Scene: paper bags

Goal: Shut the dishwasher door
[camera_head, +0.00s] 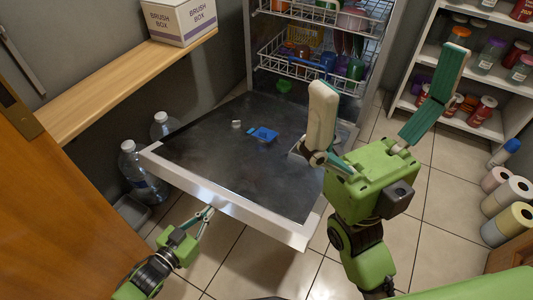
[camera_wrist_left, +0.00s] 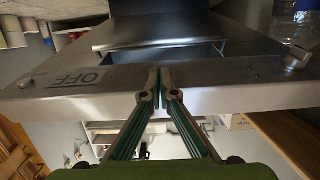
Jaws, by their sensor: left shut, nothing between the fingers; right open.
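The dishwasher door (camera_head: 210,150) is folded down, its dark inner face up and its pale front rim toward me. My left gripper (camera_head: 209,211) is shut with nothing in it, its tips at or close to the door's front rim. In the left wrist view my shut fingertips (camera_wrist_left: 160,72) overlap the door's metal panel (camera_wrist_left: 215,88); I cannot tell whether they touch it. My right gripper (camera_head: 388,70) is open and empty, its fingers wide apart over the right side of the door and the floor. The dishwasher's racks (camera_head: 305,65) hold colourful dishes.
A blue item (camera_head: 263,134) and a small white piece (camera_head: 236,124) lie on the door. Water bottles (camera_head: 140,172) stand left of it. A wooden shelf (camera_head: 120,85) bears a brush box (camera_head: 180,20). Shelves with jars (camera_head: 470,80) and paper rolls (camera_head: 507,193) are at right.

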